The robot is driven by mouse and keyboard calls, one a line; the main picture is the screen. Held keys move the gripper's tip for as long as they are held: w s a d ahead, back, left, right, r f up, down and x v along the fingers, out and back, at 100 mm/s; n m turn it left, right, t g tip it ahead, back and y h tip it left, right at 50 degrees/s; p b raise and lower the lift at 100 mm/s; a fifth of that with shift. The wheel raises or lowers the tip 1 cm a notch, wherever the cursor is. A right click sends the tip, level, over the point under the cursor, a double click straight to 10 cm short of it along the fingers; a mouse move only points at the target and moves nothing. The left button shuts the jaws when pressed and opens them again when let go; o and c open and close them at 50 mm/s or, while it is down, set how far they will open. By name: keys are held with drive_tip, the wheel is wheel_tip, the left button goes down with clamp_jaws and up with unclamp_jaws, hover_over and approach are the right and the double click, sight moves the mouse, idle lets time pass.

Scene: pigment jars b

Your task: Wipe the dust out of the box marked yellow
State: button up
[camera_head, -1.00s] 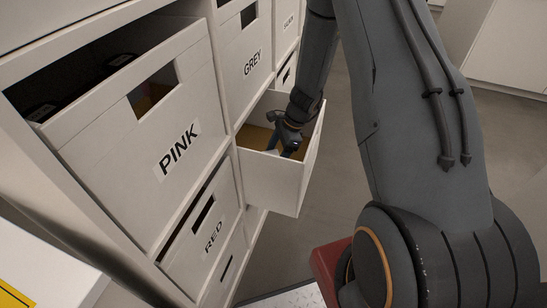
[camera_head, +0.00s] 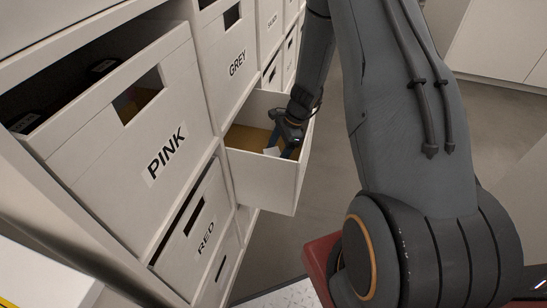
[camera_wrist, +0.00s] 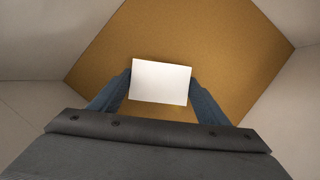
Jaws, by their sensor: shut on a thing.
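An open box (camera_head: 262,184) juts out of the shelf unit below the GREY box. Its front shows no readable label, so I cannot tell from these views whether it is marked yellow. Its floor is ochre-brown, and it fills the middle of the wrist view (camera_wrist: 215,45). My gripper (camera_head: 281,142) reaches down inside this box, near its right wall. It is shut on a flat white block or pad (camera_wrist: 160,82), held between the two fingers.
The PINK box (camera_head: 130,140) stands partly pulled out at left with dark contents. The GREY box (camera_head: 232,62) is above the open box, and the RED box (camera_head: 200,235) is below PINK. Clear floor (camera_head: 262,265) lies below the open box.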

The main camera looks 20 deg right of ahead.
sight(266, 149)
drive_tip(key=shift+w+a+f, duration=0.1)
drive_tip(key=shift+w+a, duration=0.45)
drive_tip(key=shift+a, duration=0.3)
drive_tip(key=shift+w+a+f, duration=0.1)
drive_tip(key=shift+w+a, duration=0.45)
drive_tip(key=shift+a, duration=0.25)
drive_tip(key=shift+w+d+r, duration=0.1)
drive_tip(key=shift+w+d, duration=0.55)
drive_tip(key=shift+w, duration=0.2)
drive_tip(key=shift+s+d+r+p, duration=0.1)
drive_tip(key=shift+s+d+p, duration=0.1)
drive_tip(key=shift+s+d, duration=0.5)
drive_tip(key=shift+s+d+r+p, duration=0.15)
drive_tip(key=shift+s+d, duration=0.35)
drive_tip(key=shift+d, duration=0.4)
drive_tip(key=shift+f, duration=0.1)
drive_tip(key=shift+r+p, duration=2)
drive_tip(key=shift+r, duration=1.05)
drive_tip(key=shift+r+p, duration=1.15)
drive_tip(key=shift+r, duration=0.4)
